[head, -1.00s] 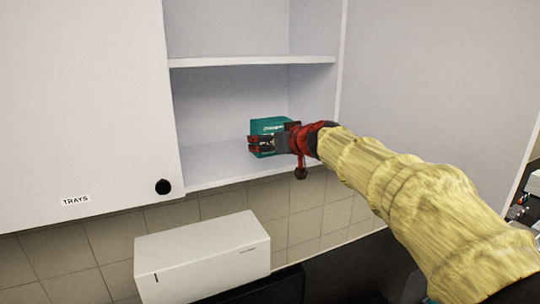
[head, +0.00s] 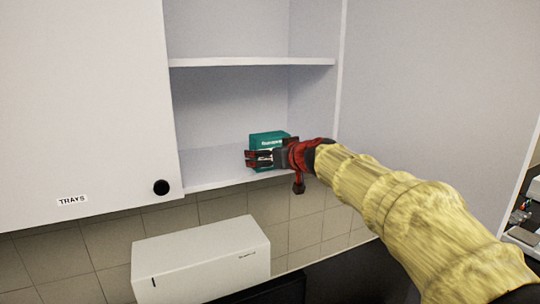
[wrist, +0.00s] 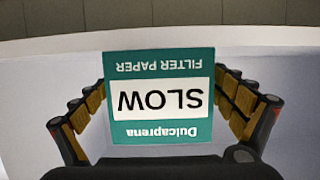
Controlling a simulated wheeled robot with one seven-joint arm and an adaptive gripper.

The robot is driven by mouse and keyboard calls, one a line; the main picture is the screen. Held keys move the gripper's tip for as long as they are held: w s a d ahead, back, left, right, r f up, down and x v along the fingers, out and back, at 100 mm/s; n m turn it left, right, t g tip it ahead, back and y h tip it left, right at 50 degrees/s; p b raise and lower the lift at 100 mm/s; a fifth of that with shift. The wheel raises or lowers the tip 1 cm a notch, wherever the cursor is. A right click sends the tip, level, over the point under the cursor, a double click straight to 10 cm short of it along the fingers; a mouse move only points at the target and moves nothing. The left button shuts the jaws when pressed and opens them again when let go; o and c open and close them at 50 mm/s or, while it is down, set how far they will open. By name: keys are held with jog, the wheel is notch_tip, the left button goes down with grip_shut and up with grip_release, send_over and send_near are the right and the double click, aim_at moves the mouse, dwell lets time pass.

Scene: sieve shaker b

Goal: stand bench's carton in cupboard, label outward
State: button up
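The teal carton (head: 268,138) is upright inside the open cupboard (head: 215,162), in the lower compartment near its front right. In the wrist view the carton (wrist: 158,132) shows its label, white with "SLOW" and "FILTER PAPER", facing my wrist and out of the cupboard. The label reads upside down in that view. My gripper (head: 266,159) reaches in from the right, with one finger on each side of the carton, the fingertips against its side edges. The carton's base is partly hidden by the gripper; it is at or just above the compartment floor.
A shelf (head: 250,62) crosses above the carton. The cupboard's right wall is close beside my gripper. A white door (head: 80,100) labelled "TRAYS" covers the left. A white box-shaped unit (head: 200,262) stands below. The compartment is free left of the carton.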

jog(key=shift+r, duration=0.1)
dwell(0.3)
jog(key=shift+s+d+r, duration=0.15)
jog(key=shift+s, duration=0.1)
jog(key=p+v, duration=0.1)
jog(key=v, duration=1)
jog(key=shift+s, duration=0.15)
